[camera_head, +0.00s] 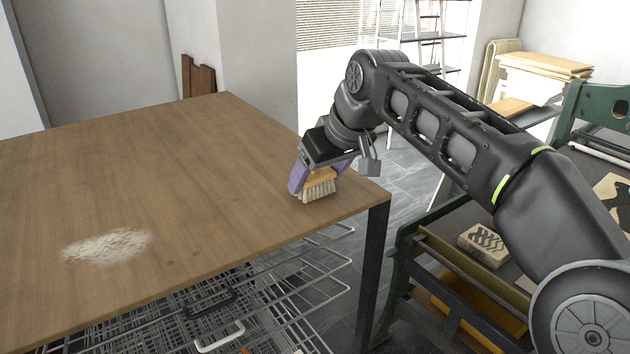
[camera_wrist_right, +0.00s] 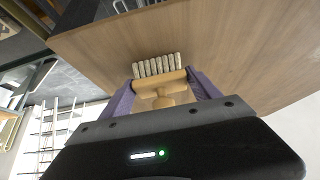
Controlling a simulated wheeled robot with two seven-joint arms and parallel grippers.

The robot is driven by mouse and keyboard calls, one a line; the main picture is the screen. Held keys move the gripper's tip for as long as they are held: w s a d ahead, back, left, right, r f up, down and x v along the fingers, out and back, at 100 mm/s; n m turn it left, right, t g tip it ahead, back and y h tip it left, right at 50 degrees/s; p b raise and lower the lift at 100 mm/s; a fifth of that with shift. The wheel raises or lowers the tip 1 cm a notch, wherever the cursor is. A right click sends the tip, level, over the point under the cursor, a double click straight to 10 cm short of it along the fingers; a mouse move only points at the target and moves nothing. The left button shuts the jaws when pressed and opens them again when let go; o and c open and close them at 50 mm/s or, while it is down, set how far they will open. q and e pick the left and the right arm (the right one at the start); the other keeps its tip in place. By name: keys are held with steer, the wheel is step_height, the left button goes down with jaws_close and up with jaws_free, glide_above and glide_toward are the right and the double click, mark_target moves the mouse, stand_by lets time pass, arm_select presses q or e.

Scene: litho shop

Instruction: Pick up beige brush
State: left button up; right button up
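The beige brush (camera_head: 319,189) is at the right front corner of the wooden table, with pale bristles pointing down. My right gripper (camera_head: 315,182) has purple fingers, one on each side of the brush. In the right wrist view, the brush (camera_wrist_right: 160,76) sits between the fingertips (camera_wrist_right: 160,78), which meet both ends of its wooden block. Its handle points back toward the palm. The gripper looks shut on the brush. I cannot tell whether the bristles touch the tabletop. My left gripper is not in view.
The wooden table (camera_head: 150,180) is mostly bare, with a patch of pale powder (camera_head: 106,246) at left. Wire racks (camera_head: 290,300) are under it. A green-framed press (camera_head: 440,245) with a patterned block (camera_head: 484,244) stands at right. A ladder (camera_head: 430,30) stands behind.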

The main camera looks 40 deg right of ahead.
steer(key=c, duration=0.9)
steer(key=shift+r, duration=0.15)
steer(key=shift+r, duration=0.85)
steer(key=shift+r+b, duration=0.35)
steer(key=shift+r, duration=0.25)
steer(key=shift+s+a+r+p, duration=0.1)
steer(key=shift+s+p, duration=0.05)
steer(key=shift+s, duration=4.4)
steer(key=shift+s+a+r+p, duration=0.1)
steer(key=shift+s+p, duration=0.05)
steer(key=shift+s, duration=4.35)
